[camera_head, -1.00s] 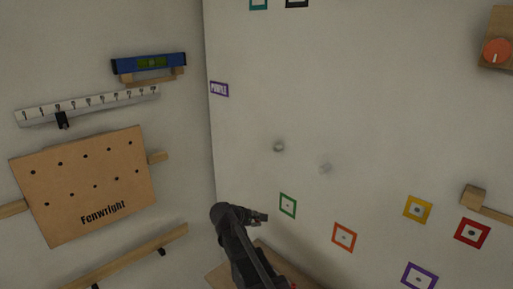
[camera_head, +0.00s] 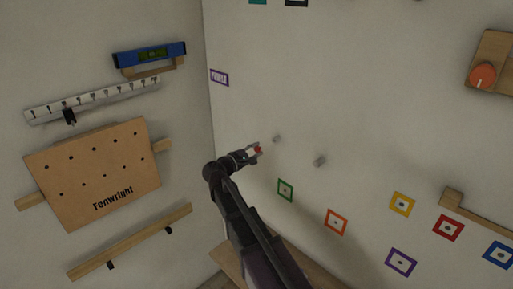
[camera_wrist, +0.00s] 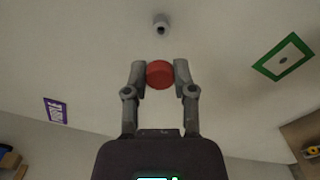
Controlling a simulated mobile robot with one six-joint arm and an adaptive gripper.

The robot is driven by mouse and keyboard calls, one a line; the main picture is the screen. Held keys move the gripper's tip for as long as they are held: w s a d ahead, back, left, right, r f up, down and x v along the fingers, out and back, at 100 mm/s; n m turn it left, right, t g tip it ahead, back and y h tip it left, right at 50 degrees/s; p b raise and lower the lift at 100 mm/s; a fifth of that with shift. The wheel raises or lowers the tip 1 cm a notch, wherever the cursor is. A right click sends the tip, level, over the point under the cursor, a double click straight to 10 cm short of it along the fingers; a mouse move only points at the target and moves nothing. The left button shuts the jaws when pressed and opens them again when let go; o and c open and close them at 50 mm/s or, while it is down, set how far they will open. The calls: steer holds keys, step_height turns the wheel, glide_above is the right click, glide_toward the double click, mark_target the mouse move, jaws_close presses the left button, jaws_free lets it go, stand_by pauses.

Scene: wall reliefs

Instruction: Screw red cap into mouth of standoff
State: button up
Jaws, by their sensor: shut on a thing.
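My gripper (camera_head: 253,152) is shut on the red cap (camera_head: 258,149), in front of the large wall. In the wrist view, the round red cap (camera_wrist: 160,75) sits between the two fingertips of my gripper (camera_wrist: 160,68). A grey standoff (camera_wrist: 161,24) with a dark mouth sticks out of the wall above the cap in that view, apart from it. In the head view, two grey standoffs show on the wall, one (camera_head: 277,139) just right of and above my gripper, the other (camera_head: 320,161) farther right.
A green frame (camera_head: 286,190) is on the wall below my gripper, with an orange frame (camera_head: 336,222) to its right. A purple sign (camera_head: 219,77) hangs near the corner. The left wall carries a pegboard (camera_head: 97,174).

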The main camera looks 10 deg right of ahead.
mark_target(276, 139)
steer(key=shift+d, duration=0.1)
stand_by(0.4)
steer(key=shift+x, duration=2.7)
steer(key=shift+x, duration=0.85)
stand_by(0.4)
steer(key=o, duration=0.9)
steer(key=shift+v, duration=6)
